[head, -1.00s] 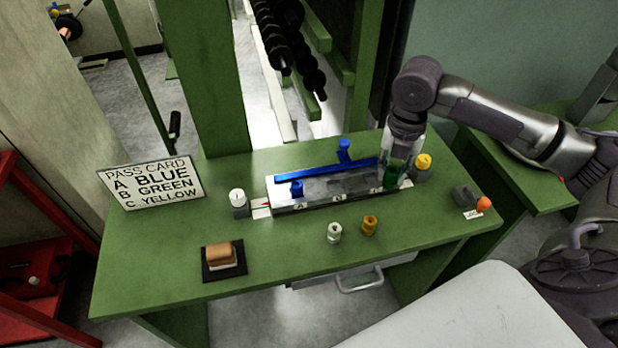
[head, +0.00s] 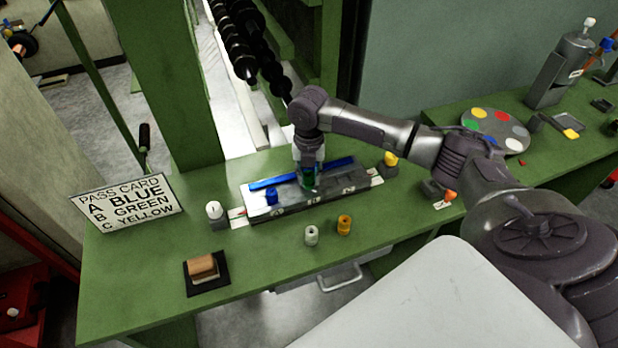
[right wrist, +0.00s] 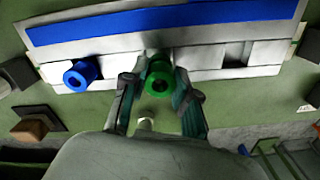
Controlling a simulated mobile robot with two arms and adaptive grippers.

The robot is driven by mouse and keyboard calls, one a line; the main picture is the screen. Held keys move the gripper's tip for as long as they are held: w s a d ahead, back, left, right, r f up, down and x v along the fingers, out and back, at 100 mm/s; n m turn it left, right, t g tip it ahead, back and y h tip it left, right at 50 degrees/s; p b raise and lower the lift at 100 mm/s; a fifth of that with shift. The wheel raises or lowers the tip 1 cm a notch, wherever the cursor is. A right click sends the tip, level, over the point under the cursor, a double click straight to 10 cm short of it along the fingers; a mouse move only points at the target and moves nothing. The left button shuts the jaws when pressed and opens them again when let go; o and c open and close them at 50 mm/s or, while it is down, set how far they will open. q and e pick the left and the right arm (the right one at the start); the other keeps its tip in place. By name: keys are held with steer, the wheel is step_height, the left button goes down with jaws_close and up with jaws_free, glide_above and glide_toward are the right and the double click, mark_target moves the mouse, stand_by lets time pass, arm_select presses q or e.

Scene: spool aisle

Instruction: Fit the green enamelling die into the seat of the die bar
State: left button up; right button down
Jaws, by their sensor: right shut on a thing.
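The grey die bar (head: 345,199) lies on the green bench, with letters along its front and a blue strip (head: 262,183) along its back. The blue die (head: 271,196) sits at the bar's left part and also shows in the right wrist view (right wrist: 81,75). My right gripper (head: 309,183) is shut on the green die (right wrist: 158,84), over the middle of the bar. The die hides the bar's middle; I cannot tell whether it is in a seat or above it. An empty square seat (right wrist: 237,53) shows to its right. My left gripper is not in view.
A white spool (head: 311,236) and an orange one (head: 344,225) stand in front of the bar. A white-topped post (head: 215,213) and a yellow-topped one (head: 390,161) flank it. A pass card (head: 127,204) and a brown block on a black pad (head: 203,268) are left.

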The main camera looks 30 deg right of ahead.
mark_target(309, 174)
steer(key=shift+f, duration=1.1)
steer(key=shift+f, duration=0.1)
steer(key=c, duration=0.9)
jaws_free()
step_height(309, 174, up, 12)
steer(key=shift+r+b, duration=0.15)
steer(key=shift+b, duration=0.85)
steer(key=shift+s, duration=0.1)
